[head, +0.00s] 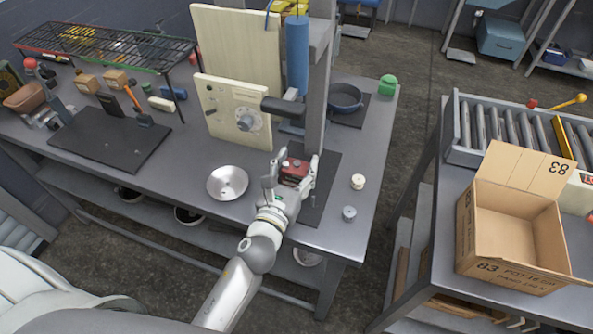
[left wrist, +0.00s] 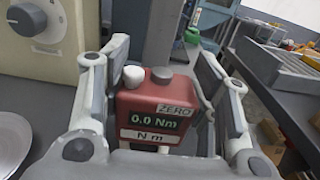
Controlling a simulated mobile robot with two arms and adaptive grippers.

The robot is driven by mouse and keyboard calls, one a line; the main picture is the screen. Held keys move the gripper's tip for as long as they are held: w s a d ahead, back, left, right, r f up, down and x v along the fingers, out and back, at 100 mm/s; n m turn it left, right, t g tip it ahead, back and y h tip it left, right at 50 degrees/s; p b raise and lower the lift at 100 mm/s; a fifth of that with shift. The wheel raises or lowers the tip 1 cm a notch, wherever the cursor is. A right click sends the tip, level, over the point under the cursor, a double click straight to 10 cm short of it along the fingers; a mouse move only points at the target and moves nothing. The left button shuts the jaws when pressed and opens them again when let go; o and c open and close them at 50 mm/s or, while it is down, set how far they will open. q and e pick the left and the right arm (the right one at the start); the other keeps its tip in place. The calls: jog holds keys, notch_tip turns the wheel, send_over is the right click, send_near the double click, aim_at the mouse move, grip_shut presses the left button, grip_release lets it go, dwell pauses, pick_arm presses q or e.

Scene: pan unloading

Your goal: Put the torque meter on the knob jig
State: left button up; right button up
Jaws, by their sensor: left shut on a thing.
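The torque meter (head: 294,172) is a small red box. In the left wrist view the torque meter (left wrist: 152,108) shows a display reading 0.0 Nm, a ZERO label, and a white and a grey knob on top. My left gripper (head: 292,168) is shut on it, with a finger on each side, over the dark mat by the post. I cannot tell whether its base touches the mat. The knob jig (head: 233,112) is an upright cream panel with a round grey dial, left of and behind the gripper. Its dial (left wrist: 28,18) shows at the wrist view's upper left. My right gripper is out of view.
A metal bowl (head: 228,182) stands left of the gripper. A grey post (head: 319,80) with a blue cylinder (head: 297,55) rises just behind it. Small round parts (head: 349,213) lie to the right. A black mat (head: 110,138) lies at the left.

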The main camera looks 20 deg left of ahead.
pick_arm(q)
jog(key=shift+f, duration=0.7)
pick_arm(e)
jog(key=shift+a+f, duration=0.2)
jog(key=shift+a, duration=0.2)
pick_arm(q)
jog(key=shift+f+b, duration=0.65)
jog(key=shift+b, duration=0.1)
jog(key=o, duration=1.2)
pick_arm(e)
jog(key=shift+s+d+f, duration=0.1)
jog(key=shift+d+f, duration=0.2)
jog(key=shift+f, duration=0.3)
pick_arm(q)
jog(key=shift+r, duration=0.15)
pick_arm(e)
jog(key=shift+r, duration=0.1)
